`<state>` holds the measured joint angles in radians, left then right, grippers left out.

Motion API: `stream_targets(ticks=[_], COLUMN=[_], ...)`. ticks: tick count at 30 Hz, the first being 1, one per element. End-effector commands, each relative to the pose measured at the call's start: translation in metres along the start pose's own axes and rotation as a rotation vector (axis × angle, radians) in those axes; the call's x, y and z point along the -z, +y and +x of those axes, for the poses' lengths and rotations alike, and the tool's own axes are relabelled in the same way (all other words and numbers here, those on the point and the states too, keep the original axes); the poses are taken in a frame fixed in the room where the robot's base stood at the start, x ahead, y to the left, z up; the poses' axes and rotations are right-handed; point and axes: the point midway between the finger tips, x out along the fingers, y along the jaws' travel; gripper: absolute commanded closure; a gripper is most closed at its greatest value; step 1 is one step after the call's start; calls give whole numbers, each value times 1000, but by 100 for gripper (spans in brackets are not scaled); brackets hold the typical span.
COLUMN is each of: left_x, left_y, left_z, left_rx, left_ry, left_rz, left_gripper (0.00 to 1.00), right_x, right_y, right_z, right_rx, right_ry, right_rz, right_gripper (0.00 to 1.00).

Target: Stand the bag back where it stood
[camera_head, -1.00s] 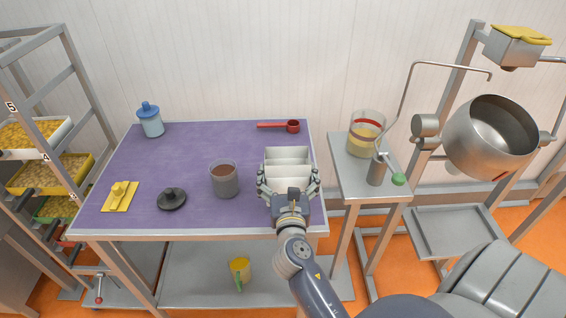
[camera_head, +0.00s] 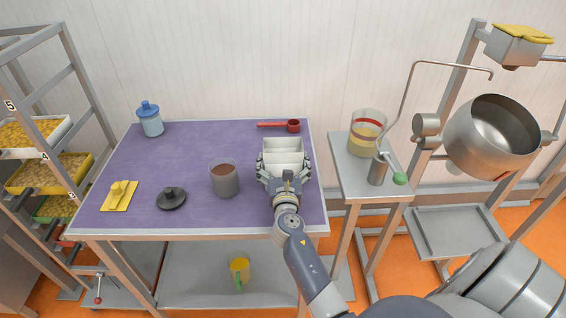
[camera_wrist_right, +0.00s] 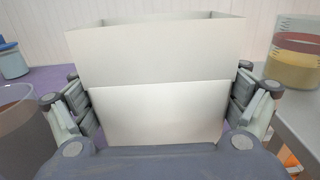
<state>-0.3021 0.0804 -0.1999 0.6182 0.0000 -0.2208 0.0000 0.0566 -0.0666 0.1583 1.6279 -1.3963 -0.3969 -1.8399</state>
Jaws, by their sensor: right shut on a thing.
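The bag (camera_head: 283,158) is white and open at the top, with a fold line across its face. It is at the right end of the purple table top (camera_head: 190,160). My right gripper (camera_head: 285,174) is shut on it, with fingers on both its left and right sides. The bag looks upright. In the right wrist view the bag (camera_wrist_right: 158,60) fills the middle between the fingers (camera_wrist_right: 155,115). Its bottom is hidden behind my gripper, so I cannot tell if it touches the table. My left gripper is not in view.
A brown-filled cup (camera_head: 225,180) stands left of the bag. A black lid (camera_head: 171,198), a yellow tool on a yellow cloth (camera_head: 119,196) and a blue bottle (camera_head: 150,120) are farther left. A red scoop (camera_head: 291,126) lies behind. A side table (camera_head: 353,185) holds a jug (camera_head: 367,135).

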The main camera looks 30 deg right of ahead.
Motion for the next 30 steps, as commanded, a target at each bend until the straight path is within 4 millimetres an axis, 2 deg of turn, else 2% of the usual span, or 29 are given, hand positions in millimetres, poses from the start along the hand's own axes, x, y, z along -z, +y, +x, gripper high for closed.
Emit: stream_targets(ticks=[6,7,8,23,26,30], left_x=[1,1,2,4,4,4], left_y=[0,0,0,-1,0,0], left_z=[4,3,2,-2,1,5], left_rx=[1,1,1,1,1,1], left_ry=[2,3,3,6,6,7], left_rz=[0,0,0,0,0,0], left_gripper=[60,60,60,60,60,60], right_x=[4,3,3,-3,1,3], right_y=[0,0,0,0,0,0], right_z=[0,0,0,0,-13,-40], right_rx=[0,1,1,1,0,0], right_ry=[0,0,0,0,2,3], right_rz=[-1,-1,-1,1,1,0], right_gripper=[38,5,0,0,0,0])
